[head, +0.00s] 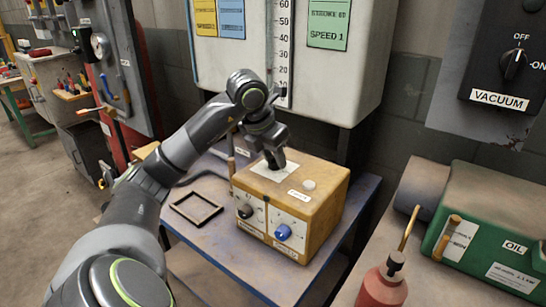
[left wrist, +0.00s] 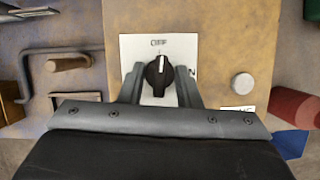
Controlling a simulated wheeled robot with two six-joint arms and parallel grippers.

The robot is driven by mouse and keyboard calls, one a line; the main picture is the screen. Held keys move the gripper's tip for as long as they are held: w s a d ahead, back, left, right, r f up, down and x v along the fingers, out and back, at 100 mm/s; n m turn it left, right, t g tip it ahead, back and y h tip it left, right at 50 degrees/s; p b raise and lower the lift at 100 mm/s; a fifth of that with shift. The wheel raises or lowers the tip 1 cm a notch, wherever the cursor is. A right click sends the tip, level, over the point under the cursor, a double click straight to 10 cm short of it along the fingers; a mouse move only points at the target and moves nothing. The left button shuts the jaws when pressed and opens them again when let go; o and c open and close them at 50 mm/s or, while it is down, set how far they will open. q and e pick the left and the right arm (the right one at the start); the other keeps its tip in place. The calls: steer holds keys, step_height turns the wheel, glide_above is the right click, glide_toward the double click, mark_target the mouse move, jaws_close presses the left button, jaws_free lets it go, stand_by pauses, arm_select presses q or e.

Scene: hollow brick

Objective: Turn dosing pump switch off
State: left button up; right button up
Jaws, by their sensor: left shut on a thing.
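The dosing pump is a yellow-brown box (head: 318,182) on a blue table. On its top is a white plate (head: 258,170) with a black rotary switch (left wrist: 158,78). In the left wrist view, the switch's white line points up toward a short label that seems to read OFF; another label at the right is mostly hidden. My left gripper (head: 275,162) points down onto the box top, shut on the black switch, with one finger (left wrist: 135,86) on each side of it. In the head view the gripper hides the switch. My right gripper is not in view.
The box front has a dark knob (head: 245,211) and a blue knob (head: 283,232); a pale button (head: 309,185) is on top. An empty frame (head: 196,208) lies left. A red bottle (head: 382,288) and green oil box (head: 490,220) stand right. The VACUUM switch (head: 513,64) is on the wall.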

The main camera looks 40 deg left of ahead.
arm_select(q)
steer(key=shift+n, duration=0.5)
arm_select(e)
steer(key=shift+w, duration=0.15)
arm_select(q)
steer(key=shift+y, duration=0.3)
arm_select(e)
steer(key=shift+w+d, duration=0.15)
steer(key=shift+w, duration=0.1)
arm_select(q)
steer(key=o, duration=1)
steer(key=shift+c, duration=0.2)
steer(key=v, duration=0.5)
steer(key=shift+w+r, duration=0.1)
steer(key=shift+r, duration=0.05)
steer(key=p+v, duration=0.5)
steer(key=v, duration=0.7)
steer(key=shift+p, duration=0.3)
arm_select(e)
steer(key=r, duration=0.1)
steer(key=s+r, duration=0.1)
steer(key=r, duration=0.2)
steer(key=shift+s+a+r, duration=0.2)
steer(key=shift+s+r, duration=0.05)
